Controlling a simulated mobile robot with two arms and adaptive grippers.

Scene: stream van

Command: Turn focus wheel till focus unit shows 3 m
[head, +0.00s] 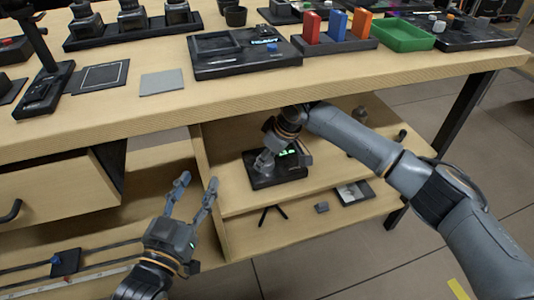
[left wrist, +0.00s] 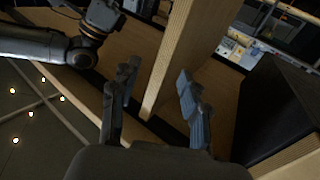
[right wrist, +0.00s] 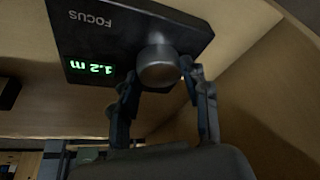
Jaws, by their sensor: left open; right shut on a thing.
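The focus unit (head: 292,172) is a dark box on the shelf under the table. In the right wrist view the focus unit (right wrist: 105,42) appears upside down, with the label FOCUS and a green display (right wrist: 88,69) reading 1.2 m. Its round grey focus wheel (right wrist: 158,66) sits between the fingertips of my right gripper (right wrist: 158,88), which is shut on the wheel. In the head view my right gripper (head: 266,160) reaches in over the unit and hides part of it. My left gripper (head: 197,184) is open and empty, in front of the shelves, left of the unit.
The tabletop (head: 150,109) overhangs the shelf, and an upright wooden panel (head: 208,190) stands left of the unit. A drawer (head: 60,193) is at the left. A small tripod (head: 272,213) and a grey block (head: 321,207) sit on the lower shelf.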

